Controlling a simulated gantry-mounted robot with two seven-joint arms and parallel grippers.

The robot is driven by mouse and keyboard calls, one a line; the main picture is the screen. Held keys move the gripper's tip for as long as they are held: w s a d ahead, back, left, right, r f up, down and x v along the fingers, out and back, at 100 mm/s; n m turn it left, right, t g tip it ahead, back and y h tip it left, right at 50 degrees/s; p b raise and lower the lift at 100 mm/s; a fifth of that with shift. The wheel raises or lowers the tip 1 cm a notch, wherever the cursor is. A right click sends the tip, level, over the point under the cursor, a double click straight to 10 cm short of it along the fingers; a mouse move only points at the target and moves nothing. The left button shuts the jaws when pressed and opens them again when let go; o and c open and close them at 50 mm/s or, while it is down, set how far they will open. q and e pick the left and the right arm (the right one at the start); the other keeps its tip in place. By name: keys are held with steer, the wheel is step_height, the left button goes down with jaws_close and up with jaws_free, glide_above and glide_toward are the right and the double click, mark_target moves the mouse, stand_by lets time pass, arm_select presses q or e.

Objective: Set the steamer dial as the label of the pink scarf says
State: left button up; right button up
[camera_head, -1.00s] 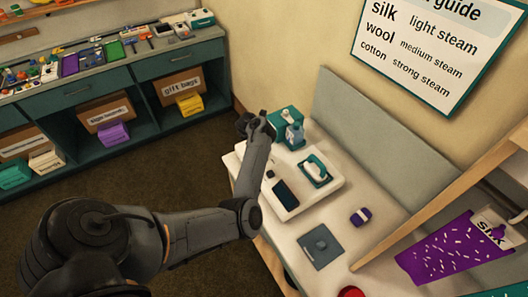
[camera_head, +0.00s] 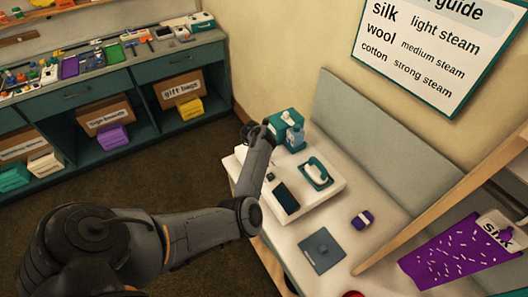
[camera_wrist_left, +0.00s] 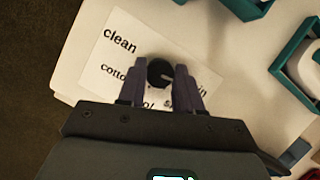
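A purple-magenta scarf with white flecks (camera_head: 452,252) hangs at the right; its white label (camera_head: 497,228) reads "silk". No other pink scarf shows. The white steamer base (camera_head: 326,188) stands on the bench with a teal-handled iron on it. In the left wrist view the round black dial (camera_wrist_left: 160,71) has a pale mark pointing right and slightly down. Around it I read "clean" and parts of "cotton" and "wool"; other words are covered. My left gripper (camera_wrist_left: 160,76) has one finger on each side of the dial; whether they press it is unclear. My right gripper is out of view.
The wall guide (camera_head: 425,50) reads silk light steam, wool medium steam, cotton strong steam. A teal unit with a blue bottle (camera_head: 294,137) stands behind the base. A grey plate (camera_head: 321,250) and a small purple item (camera_head: 362,219) lie on the bench. A wooden rail crosses at right.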

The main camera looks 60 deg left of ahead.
arm_select(q)
steer(key=c, duration=0.4)
steer(key=shift+o, duration=0.2)
